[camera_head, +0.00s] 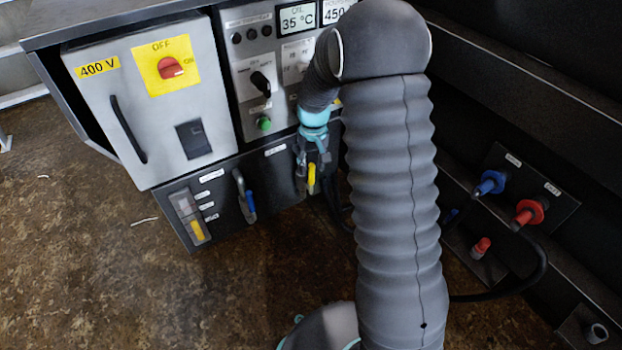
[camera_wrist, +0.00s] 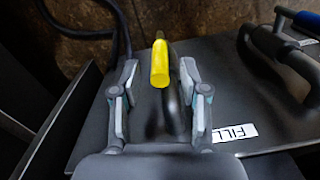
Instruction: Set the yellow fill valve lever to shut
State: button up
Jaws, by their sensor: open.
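The yellow fill valve lever (camera_wrist: 160,62) has a yellow grip on a dark stem and stands between the fingers of my gripper (camera_wrist: 159,84). A white FILL label (camera_wrist: 234,133) is to the right of its base on the dark panel. My gripper is open, with one finger on each side of the lever and visible gaps to both. In the head view my gripper (camera_head: 309,160) is at the lower panel, and the yellow grip (camera_head: 311,180) points down below it. My gripper hides the valve body there.
A blue-handled lever (camera_head: 250,202) stands left of the yellow one on the same panel; its pipework (camera_wrist: 285,55) shows close by at right in the wrist view. A sight gauge (camera_head: 190,217) is farther left. A dark hose (camera_wrist: 122,30) runs behind the panel edge.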

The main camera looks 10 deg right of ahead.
aim_at(311, 182)
notch_tip(311, 182, down, 6)
jog(key=shift+r, duration=0.15)
dwell(0.3)
grip_shut()
